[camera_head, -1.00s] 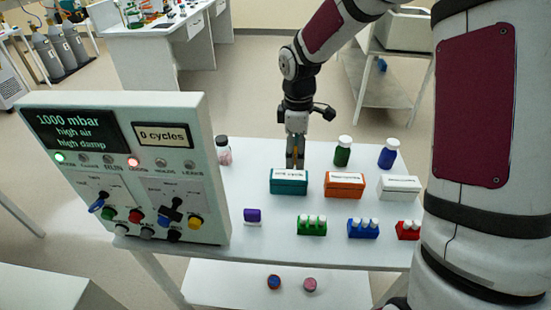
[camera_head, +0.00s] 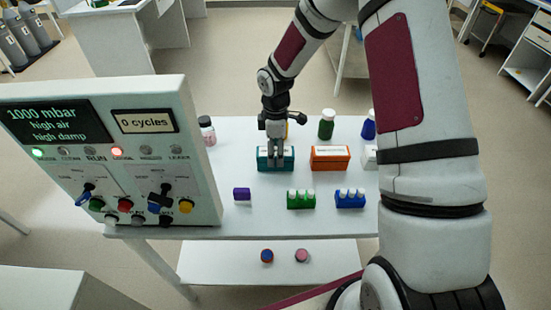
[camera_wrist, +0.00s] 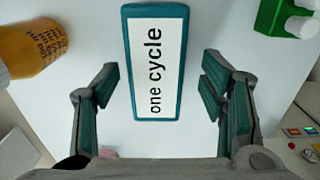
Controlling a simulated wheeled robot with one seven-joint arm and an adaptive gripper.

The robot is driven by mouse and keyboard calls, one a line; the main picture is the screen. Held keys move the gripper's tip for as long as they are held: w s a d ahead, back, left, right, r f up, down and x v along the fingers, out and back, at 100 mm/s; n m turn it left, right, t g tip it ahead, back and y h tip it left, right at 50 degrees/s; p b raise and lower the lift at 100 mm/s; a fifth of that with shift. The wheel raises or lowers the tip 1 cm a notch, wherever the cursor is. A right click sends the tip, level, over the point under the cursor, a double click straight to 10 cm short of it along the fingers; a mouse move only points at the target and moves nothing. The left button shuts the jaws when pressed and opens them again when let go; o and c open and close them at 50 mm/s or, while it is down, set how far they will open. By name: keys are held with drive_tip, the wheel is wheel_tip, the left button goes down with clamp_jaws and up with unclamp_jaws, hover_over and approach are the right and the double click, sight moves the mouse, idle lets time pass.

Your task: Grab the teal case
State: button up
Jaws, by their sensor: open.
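The teal case (camera_head: 289,164) lies on the white table, leftmost in a row of cases. In the head view, my gripper (camera_head: 275,160) stands over it and hides its middle. In the wrist view the teal case (camera_wrist: 157,118) shows a white label reading "one cycle". My open gripper (camera_wrist: 160,90) has one finger on each side of the case's near part, with a gap to each side. Nothing is held. I cannot tell how far the fingertips are above the table.
An orange case (camera_head: 330,165) stands close on the right. A purple item (camera_head: 242,194), a green rack (camera_head: 301,200) and a blue rack (camera_head: 350,199) are in front. A control panel (camera_head: 100,150) stands at left. An orange bottle (camera_wrist: 35,45) is near the gripper.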

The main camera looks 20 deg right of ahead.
wheel_tip(320, 180, down, 5)
drive_tip(key=shift+w+d+r+p, duration=0.1)
drive_tip(key=shift+w+p, duration=0.05)
drive_tip(key=shift+p, duration=0.3)
drive_tip(key=c, duration=1.4)
